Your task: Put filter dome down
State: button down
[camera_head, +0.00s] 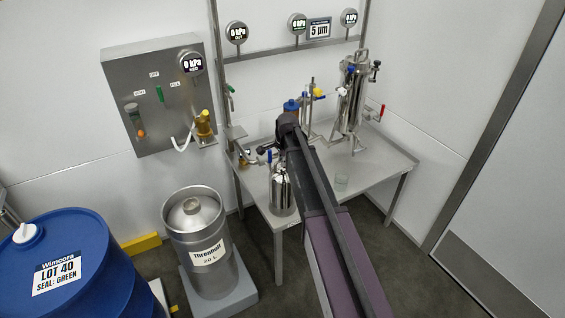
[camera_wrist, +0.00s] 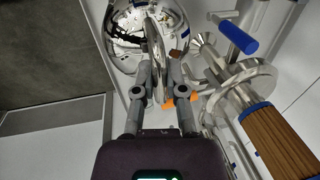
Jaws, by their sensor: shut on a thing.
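A tall steel filter housing (camera_head: 351,100) stands clamped at the table's back right.
The wrist view shows a blue-handled valve (camera_wrist: 238,38) and a brown cylinder with blue rings (camera_wrist: 287,143) close on the right.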

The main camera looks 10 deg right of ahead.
jog(key=shift+f, duration=0.15)
jog(key=c, duration=0.7)
grip_release()
notch_tip(320, 180, up, 12)
jog(key=s+p, duration=0.2)
jog(key=p, duration=0.9)
jog(key=shift+d+p, duration=0.35)
jog(key=shift+p, duration=0.05)
jog(key=shift+s, duration=0.1)
jog(key=s+n+g, duration=0.2)
jog(key=s+n, duration=1.2)
jog(key=s, duration=1.3)
jog(key=shift+h, duration=0.3)
jog(key=shift+f, duration=0.1)
